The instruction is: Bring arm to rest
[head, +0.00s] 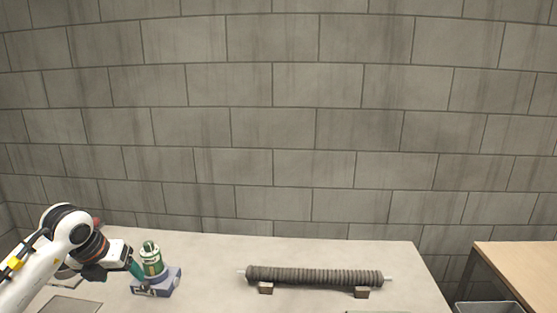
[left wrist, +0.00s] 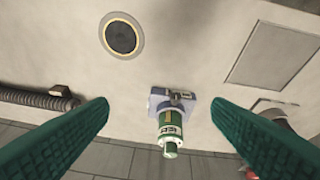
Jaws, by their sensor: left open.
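My left gripper (head: 136,268) is at the left of the table in the head view, beside a green and white cylinder (head: 152,260) that stands upright in a blue-grey base (head: 172,281). In the left wrist view my left gripper (left wrist: 159,104) shows two green ribbed fingers wide apart with nothing held between them. The green cylinder (left wrist: 169,128) and its base (left wrist: 186,101) show beyond the fingers. The dark ribbed mesh tube (head: 315,275) lies across two small blocks right of the middle; its end (left wrist: 40,99) shows in the left wrist view. My right gripper is not in view.
The pale table (head: 230,260) is clear between the base and the tube. A flat grey plate (head: 70,306) lies at front left. A dark round disc (left wrist: 122,37) shows in the wrist view. A wooden table (head: 525,265) and a grey bin (head: 487,307) stand at the right.

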